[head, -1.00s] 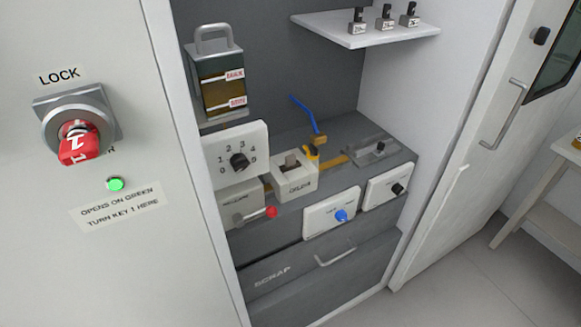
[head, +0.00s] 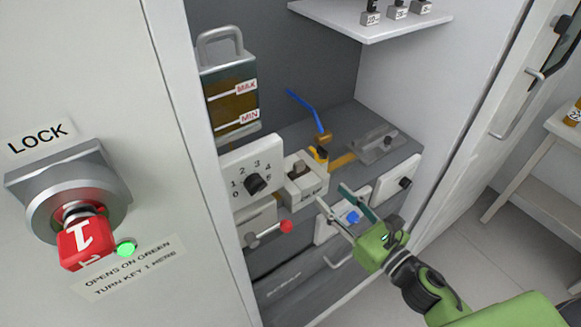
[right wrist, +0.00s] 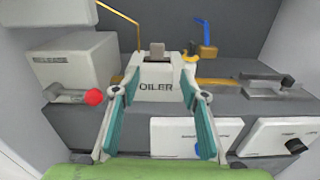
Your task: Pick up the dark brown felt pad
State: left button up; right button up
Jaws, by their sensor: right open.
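A white box labelled OILER (head: 308,190) stands on the grey bench inside the cabinet; it also shows in the right wrist view (right wrist: 158,86). My right gripper (head: 332,194) is open and empty, in front of the oiler. In the right wrist view its fingers (right wrist: 160,78) point towards the oiler, one on each side of the label. My left gripper is not in view.
A dial panel (head: 251,169) and a lever with a red knob (head: 286,227) are left of the oiler. A blue-knob panel (head: 340,215) is below my gripper. A yellow part and blue rod (head: 306,111) stand behind. A lock with red key (head: 85,240) is at left.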

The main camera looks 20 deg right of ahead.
aim_at(301, 164)
jog(key=shift+n, duration=0.3)
jog(key=p+x, duration=0.1)
jog(key=x, duration=0.1)
jog(key=r+x, duration=0.1)
jog(key=x, duration=0.1)
jog(key=p+x, duration=0.1)
jog(key=x, duration=0.2)
jog(key=shift+a+r+p, duration=0.15)
jog(key=shift+p, duration=0.15)
jog(key=shift+w+a, duration=0.25)
jog(key=shift+w, duration=0.35)
jog(key=shift+w+a+p, duration=0.1)
jog(key=shift+w+p, duration=0.15)
jog(key=shift+p, duration=0.1)
jog(key=p+x, duration=0.2)
jog(key=x, duration=0.2)
jog(key=shift+w+a, duration=0.25)
jog(key=shift+w, duration=0.05)
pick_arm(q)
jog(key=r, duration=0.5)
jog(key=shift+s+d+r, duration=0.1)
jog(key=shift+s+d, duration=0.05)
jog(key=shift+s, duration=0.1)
pick_arm(e)
grip_shut()
